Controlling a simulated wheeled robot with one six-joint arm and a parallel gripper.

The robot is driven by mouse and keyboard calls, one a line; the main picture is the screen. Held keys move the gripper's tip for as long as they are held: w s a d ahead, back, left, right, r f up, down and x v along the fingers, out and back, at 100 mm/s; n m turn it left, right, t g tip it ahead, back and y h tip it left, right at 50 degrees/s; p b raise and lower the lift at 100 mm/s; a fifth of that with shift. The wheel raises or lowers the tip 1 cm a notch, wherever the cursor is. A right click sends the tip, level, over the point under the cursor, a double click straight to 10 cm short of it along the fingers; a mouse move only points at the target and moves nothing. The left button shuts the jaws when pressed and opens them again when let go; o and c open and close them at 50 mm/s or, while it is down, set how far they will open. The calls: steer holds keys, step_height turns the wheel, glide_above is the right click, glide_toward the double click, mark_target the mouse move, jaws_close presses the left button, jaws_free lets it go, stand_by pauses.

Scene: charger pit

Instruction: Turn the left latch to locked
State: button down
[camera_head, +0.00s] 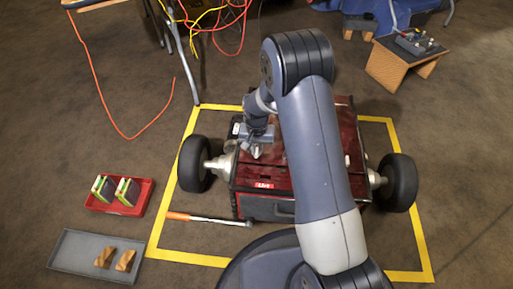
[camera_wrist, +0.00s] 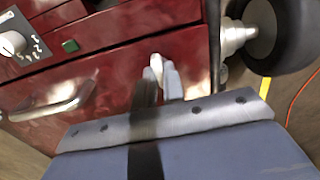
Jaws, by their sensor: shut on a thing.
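The red wheeled machine (camera_head: 268,170) stands inside a yellow floor outline, mostly behind my arm in the head view. Its red panel (camera_wrist: 105,62) fills much of the wrist view. My gripper (camera_head: 255,152) is at the left part of the machine's top. In the wrist view, my gripper (camera_wrist: 158,82) is shut on a small pale latch (camera_wrist: 156,63) near the panel's edge by the wheel. The fingers cover most of the latch, so I cannot tell its angle.
The wrist view shows a numbered dial (camera_wrist: 12,44), a green button (camera_wrist: 70,46), a metal handle (camera_wrist: 55,108) and a black wheel (camera_wrist: 280,35). An orange-handled tool (camera_head: 210,219), a red tray (camera_head: 127,209) and a grey tray (camera_head: 67,261) lie left on the floor.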

steer(key=n+p, duration=0.1)
steer(key=n, duration=0.3)
steer(key=n+p, duration=0.1)
steer(key=n, duration=0.3)
steer(key=shift+n, duration=0.3)
steer(key=n, duration=0.4)
steer(key=shift+n, duration=0.3)
steer(key=n, duration=0.4)
steer(key=shift+p, duration=0.3)
steer(key=shift+n, duration=0.3)
steer(key=c, duration=1.5)
jaws_free()
